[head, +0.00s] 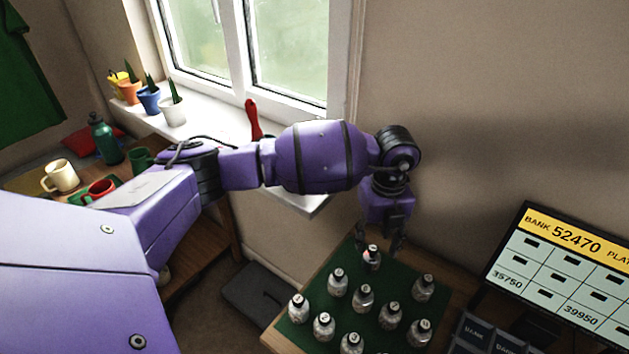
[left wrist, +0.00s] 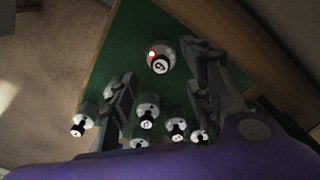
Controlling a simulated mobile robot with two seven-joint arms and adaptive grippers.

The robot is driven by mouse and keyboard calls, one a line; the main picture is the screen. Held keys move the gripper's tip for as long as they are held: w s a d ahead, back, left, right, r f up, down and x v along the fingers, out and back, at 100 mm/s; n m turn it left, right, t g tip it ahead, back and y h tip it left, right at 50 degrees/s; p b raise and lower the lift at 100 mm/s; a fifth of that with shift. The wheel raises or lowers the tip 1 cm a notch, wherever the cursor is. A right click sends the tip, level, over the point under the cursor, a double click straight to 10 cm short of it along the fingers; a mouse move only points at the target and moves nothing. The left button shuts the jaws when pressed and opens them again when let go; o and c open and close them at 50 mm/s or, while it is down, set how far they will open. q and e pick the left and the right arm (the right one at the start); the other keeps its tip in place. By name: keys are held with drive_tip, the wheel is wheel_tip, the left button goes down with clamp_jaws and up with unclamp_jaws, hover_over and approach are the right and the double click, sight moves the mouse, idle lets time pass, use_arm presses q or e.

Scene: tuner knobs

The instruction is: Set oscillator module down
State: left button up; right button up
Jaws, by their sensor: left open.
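Several small silvery, bottle-like modules with dark, numbered tops stand upright on a green mat (head: 327,266). Which one is the oscillator module I cannot tell for sure. One module (head: 372,257) at the mat's far edge carries a small red mark. It also shows in the left wrist view (left wrist: 161,56), apart from the others, with a red and white spot at its side. My left gripper (head: 382,241) is open just above and beside this module, fingers pointing down. In the left wrist view its fingers (left wrist: 165,90) are spread, with nothing clearly held. My right gripper is not in view.
Other modules (head: 363,298) stand close together nearer the front of the mat. A screen with numbers (head: 560,270) stands at the right. A window sill with potted plants (head: 173,108) and a table with mugs (head: 60,176) lie to the left.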

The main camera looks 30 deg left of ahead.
sight(374, 249)
use_arm(q)
wheel_tip(374, 249, up, 6)
drive_tip(key=shift+w+f, duration=0.1)
drive_tip(key=shift+d+f, duration=0.1)
idle(0.4)
